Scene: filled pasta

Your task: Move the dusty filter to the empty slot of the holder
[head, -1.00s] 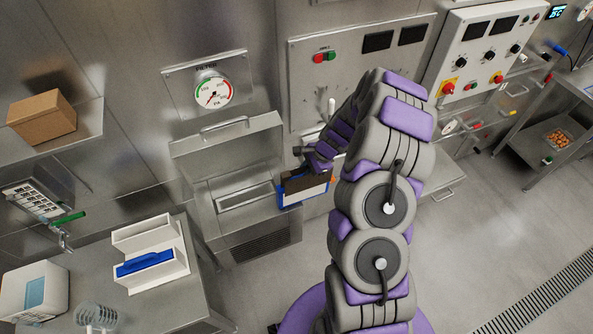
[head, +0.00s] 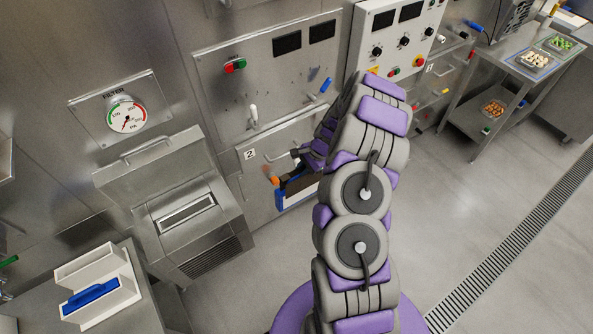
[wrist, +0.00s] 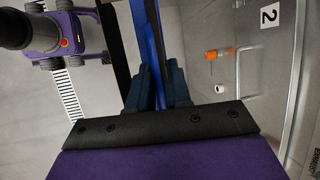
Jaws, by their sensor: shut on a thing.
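My gripper (head: 303,160) is shut on the dusty filter (head: 282,199), a blue-edged panel with a dark top, and holds it in the air before the wall cabinet. In the wrist view the jaws (wrist: 150,92) clasp the filter's blue edge (wrist: 151,35); its face is seen nearly edge-on. My arm hides part of the filter in the head view. The white holder (head: 128,268) stands on the table at lower left, well away from my gripper. A blue filter (head: 90,298) sits in its front slot; its back slot looks empty.
The filter housing (head: 206,240) stands between holder and gripper, its lid (head: 150,172) up and its opening (head: 187,213) bare. A pressure gauge (head: 127,115) is above it. A cabinet door handle (wrist: 240,75) is close to the gripper. Open floor lies at right.

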